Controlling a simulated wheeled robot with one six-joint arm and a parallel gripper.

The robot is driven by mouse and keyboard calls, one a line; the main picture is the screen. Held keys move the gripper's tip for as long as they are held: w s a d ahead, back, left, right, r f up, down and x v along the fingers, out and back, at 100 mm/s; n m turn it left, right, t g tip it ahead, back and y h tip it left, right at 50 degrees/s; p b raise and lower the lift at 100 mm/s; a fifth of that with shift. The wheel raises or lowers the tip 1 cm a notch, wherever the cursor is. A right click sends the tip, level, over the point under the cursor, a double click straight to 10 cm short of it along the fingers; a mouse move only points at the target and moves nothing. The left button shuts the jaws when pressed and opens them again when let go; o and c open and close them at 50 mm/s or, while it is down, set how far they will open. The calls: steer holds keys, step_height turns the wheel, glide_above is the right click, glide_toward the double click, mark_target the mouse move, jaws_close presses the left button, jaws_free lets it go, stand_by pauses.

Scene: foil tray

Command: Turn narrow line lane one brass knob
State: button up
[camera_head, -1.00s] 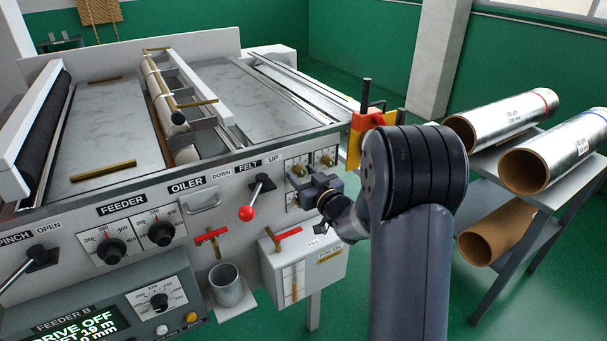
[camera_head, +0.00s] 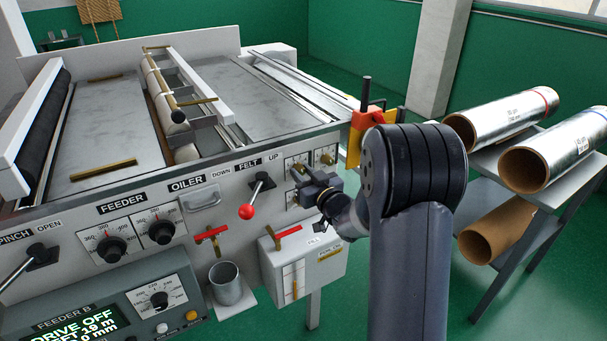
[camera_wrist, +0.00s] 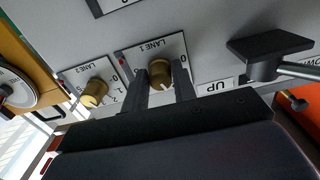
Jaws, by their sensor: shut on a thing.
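The lane 1 brass knob (camera_wrist: 160,73) sits on a white scale plate marked LANE 1 in the wrist view. My gripper (camera_wrist: 163,82) has one dark finger on each side of this knob and is shut on it. In the head view my gripper (camera_head: 306,180) is at the panel's right end and mostly hides that knob. The lane 2 brass knob (camera_wrist: 95,92) is beside it, untouched, on its own plate. It also shows in the head view (camera_head: 327,159).
The felt lever with a red ball (camera_head: 247,212) sticks out just left of my gripper. A white box with a red-handled valve (camera_head: 287,236) hangs below. An orange and yellow fitting (camera_head: 362,127) stands at the machine's corner. Foil rolls (camera_head: 510,115) lie on a rack at right.

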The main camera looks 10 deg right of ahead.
steer(key=shift+m, duration=0.3)
steer(key=m, duration=0.3)
steer(key=shift+m, duration=2)
steer(key=o, duration=1)
